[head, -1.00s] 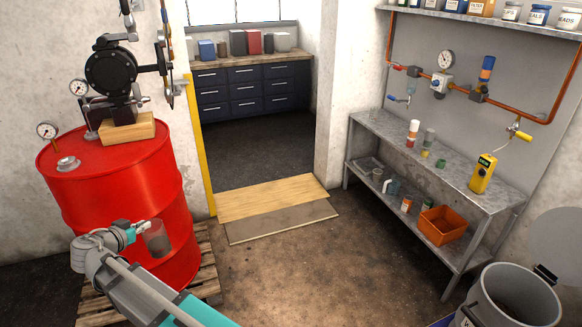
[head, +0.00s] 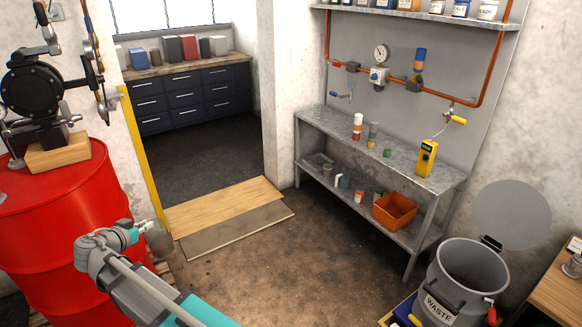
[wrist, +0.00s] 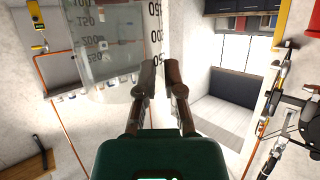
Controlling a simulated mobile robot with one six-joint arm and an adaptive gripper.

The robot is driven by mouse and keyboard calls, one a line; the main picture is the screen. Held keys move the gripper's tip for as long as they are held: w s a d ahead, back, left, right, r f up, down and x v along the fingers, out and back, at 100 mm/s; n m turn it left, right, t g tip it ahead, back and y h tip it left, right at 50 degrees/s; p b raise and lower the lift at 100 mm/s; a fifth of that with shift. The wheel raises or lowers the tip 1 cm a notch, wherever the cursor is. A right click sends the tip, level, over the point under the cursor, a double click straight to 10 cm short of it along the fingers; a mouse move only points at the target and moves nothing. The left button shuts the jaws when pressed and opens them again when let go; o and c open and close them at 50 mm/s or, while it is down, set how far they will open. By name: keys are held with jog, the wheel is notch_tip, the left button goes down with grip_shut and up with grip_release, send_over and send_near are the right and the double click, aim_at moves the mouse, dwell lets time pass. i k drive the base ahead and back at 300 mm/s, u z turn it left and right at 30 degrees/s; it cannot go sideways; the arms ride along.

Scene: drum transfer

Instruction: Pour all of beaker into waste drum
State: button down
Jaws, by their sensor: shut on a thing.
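My gripper (head: 140,229) is at the lower left in the head view, in front of the red drum. It is shut on the beaker (head: 159,242), a clear vessel with grey-brown contents. In the wrist view the beaker (wrist: 100,45) shows large with volume marks, and the fingers (wrist: 158,80) close on its side. The waste drum (head: 465,280) stands at the lower right in the head view. It is grey, labelled WASTE, with its round lid (head: 512,215) swung up and its mouth open. My gripper and the beaker are well to the left of it.
A red drum (head: 60,220) carries a pump and a wooden block at the left. A metal bench (head: 400,170) with bottles, an orange bin (head: 394,211) and a yellow meter stands along the right wall. A wooden table (head: 560,295) is beside the waste drum.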

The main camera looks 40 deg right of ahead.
aim_at(463, 272)
jog(key=z, duration=0.85)
jog(key=i, duration=0.2)
jog(key=z, duration=2.15)
